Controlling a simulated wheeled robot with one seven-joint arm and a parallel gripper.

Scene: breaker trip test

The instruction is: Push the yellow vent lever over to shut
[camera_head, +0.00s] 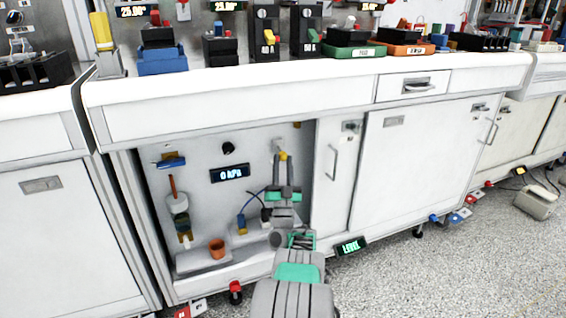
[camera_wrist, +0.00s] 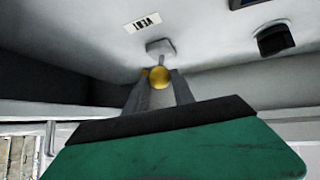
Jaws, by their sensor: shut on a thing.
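The yellow vent lever (camera_wrist: 160,77) shows its round yellow end in the wrist view, just below a pale mount on the panel. A VENT label (camera_wrist: 143,21) is on the panel beside the mount. My gripper (camera_wrist: 158,88) has its two grey fingers on either side of the yellow end and is shut on it. In the head view my gripper (camera_head: 281,163) reaches into the open cabinet bay, and the yellow lever (camera_head: 284,156) shows as a small patch at the fingertips. The lever's shaft is mostly hidden, so I cannot tell its exact angle.
A small display (camera_head: 230,173) reads 0 kPa left of my gripper, below a black knob (camera_head: 228,148). A blue-handled valve (camera_head: 171,162) and an orange cup (camera_head: 217,248) are further left. A cabinet door (camera_head: 338,178) stands close on the right.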

